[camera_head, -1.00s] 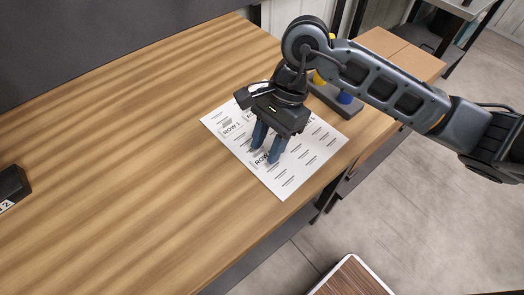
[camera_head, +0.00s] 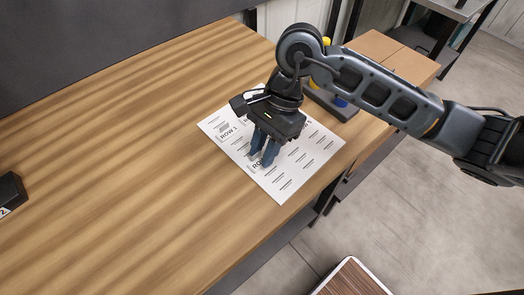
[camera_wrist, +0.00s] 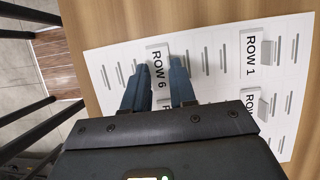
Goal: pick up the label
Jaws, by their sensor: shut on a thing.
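A white label reading ROW 6 (camera_wrist: 157,66) is between the two blue fingers of my gripper (camera_wrist: 157,88) in the wrist view. My gripper is shut on it. In the head view my gripper (camera_head: 263,153) points down at the white printed sheet (camera_head: 283,186), and the label shows only in part behind the fingers. The label is at the sheet; I cannot tell whether it is clear of it. Another label, ROW 1 (camera_wrist: 253,54), lies on the sheet to the right in the wrist view, with more labels partly hidden by my gripper.
The sheet lies on a wooden table (camera_head: 130,180) near its right edge. A dark tray (camera_head: 335,104) with yellow and blue items stands just behind my gripper. A black block (camera_head: 11,190) sits at the far left.

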